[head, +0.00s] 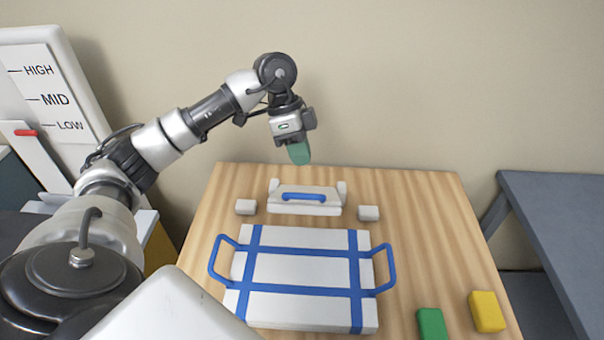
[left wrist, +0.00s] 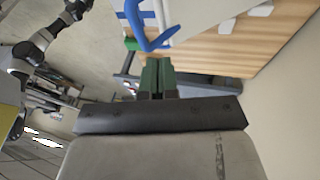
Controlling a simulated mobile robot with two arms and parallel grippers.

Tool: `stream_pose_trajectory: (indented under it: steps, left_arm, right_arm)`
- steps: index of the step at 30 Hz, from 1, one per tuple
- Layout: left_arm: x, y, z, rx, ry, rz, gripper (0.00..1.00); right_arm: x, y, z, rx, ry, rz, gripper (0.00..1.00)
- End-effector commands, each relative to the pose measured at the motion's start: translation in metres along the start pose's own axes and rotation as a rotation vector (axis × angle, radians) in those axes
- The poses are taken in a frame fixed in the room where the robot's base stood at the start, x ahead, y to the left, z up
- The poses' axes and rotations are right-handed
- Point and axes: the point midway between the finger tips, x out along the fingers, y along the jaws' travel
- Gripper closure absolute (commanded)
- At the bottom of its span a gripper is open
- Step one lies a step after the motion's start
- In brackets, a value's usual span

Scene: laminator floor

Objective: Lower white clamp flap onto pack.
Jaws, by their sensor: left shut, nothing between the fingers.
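The white clamp flap (head: 275,203) with its blue handle (head: 304,197) is at the back of the wooden table, behind the pack. It looks raised at a tilt, not lying on the pack. The pack (head: 290,271) is white with blue straps and a blue loop handle at each side. My left gripper (head: 299,152) is above and behind the flap, apart from it, shut and empty. Its green fingers (left wrist: 158,78) are together in the left wrist view, with a blue handle (left wrist: 150,32) and a white panel beyond them. A small, distant arm shows there at upper left; its gripper is unclear.
Small white blocks (head: 246,207) (head: 368,213) stand either side of the flap. A green block (head: 431,323) and a yellow block (head: 487,311) lie at front right. A HIGH/MID/LOW gauge (head: 55,90) stands at left. A grey table (head: 560,230) is at right.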

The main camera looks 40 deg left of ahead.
Motion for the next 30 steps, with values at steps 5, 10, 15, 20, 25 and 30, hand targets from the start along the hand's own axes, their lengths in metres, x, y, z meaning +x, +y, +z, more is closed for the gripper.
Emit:
stream_pose_trajectory:
  steps: [5, 10, 15, 20, 25, 30]
  left_arm:
    - [0.026, 0.011, 0.004, 0.000, -0.002, 0.003, 1.00]
    - [0.041, 0.018, 0.008, -0.001, -0.001, 0.000, 1.00]
    - [0.046, 0.020, 0.009, 0.000, 0.001, 0.000, 1.00]
    - [0.046, 0.020, 0.009, 0.000, 0.001, -0.001, 1.00]
    - [0.046, 0.019, 0.010, 0.001, 0.001, -0.003, 1.00]
    - [0.050, 0.013, 0.023, 0.007, -0.004, -0.028, 1.00]
  right_arm:
    - [-0.012, 0.007, 0.001, -0.001, -0.003, 0.009, 0.60]
    - [-0.017, 0.010, 0.002, 0.001, -0.005, 0.013, 0.60]
    - [-0.018, 0.010, 0.003, 0.001, -0.007, 0.013, 0.60]
    - [-0.018, 0.010, 0.004, 0.001, -0.008, 0.012, 0.60]
    - [-0.016, 0.009, 0.004, 0.001, -0.008, 0.011, 0.60]
    - [-0.005, 0.000, 0.003, 0.004, -0.006, 0.000, 0.60]
